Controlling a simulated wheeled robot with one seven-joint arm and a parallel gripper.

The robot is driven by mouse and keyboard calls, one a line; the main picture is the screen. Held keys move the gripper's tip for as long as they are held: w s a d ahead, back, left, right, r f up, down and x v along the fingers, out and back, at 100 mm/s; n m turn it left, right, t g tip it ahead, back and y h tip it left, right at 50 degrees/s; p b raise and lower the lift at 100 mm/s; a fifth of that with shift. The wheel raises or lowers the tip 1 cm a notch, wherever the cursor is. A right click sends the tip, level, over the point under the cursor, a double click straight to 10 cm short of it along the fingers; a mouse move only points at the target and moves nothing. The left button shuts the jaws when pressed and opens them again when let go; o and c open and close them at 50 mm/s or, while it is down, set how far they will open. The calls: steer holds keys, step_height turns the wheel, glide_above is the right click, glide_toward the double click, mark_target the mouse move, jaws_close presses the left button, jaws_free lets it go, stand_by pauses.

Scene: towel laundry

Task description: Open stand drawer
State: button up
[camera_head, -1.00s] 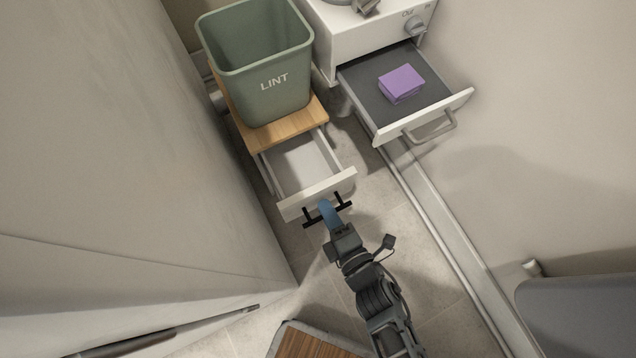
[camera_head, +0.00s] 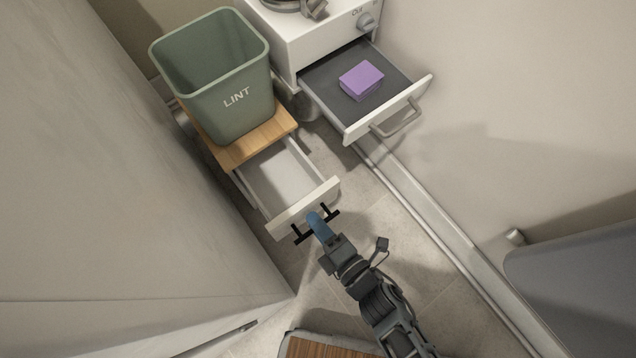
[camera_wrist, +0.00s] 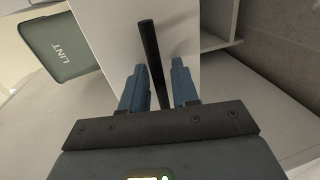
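The stand is a low wooden-topped unit (camera_head: 272,133) under the green LINT bin. Its white drawer (camera_head: 282,178) is pulled out; the inside looks empty. A black bar handle (camera_head: 300,234) runs along the drawer front. My gripper (camera_head: 316,220) is at the middle of this handle. In the wrist view, my gripper's blue fingers (camera_wrist: 160,88) stand close on either side of the black bar (camera_wrist: 150,50), closed around it. A narrow gap seems to show beside one finger, and exact contact is hard to see. The pale drawer front also shows there (camera_wrist: 118,25).
The green LINT bin (camera_head: 200,80) stands on the stand. To the right, a white machine (camera_head: 310,40) has its own grey drawer (camera_head: 388,108) open with a purple box (camera_head: 361,80) in it. A large pale wall or panel (camera_head: 80,180) is close on the left.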

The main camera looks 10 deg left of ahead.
steer(key=p+v, duration=0.2)
steer(key=v, duration=0.5)
steer(key=shift+s+d, duration=0.25)
steer(key=shift+d, duration=0.05)
steer(key=shift+d+r, duration=0.1)
steer(key=s+d+r+m+t+h, duration=0.2)
steer(key=s+d+r+m+h, duration=0.25)
steer(key=d+r+m, duration=0.4)
steer(key=s+d+r+m+t+h, duration=0.2)
steer(key=s+d+r+m+h, duration=0.25)
steer(key=d+r+m, duration=0.45)
steer(key=s+d+r+m+h+p, duration=0.1)
steer(key=r+m+p, duration=0.4)
steer(key=r+p, duration=0.9)
steer(key=s+d+r+m+h+p, duration=0.1)
steer(key=r+m+p, duration=0.4)
steer(key=r+p, duration=0.9)
step_height(320, 180, up, 14)
steer(key=shift+s+r+h, duration=0.2)
steer(key=shift+s+h, duration=0.3)
steer(key=shift+s, duration=0.7)
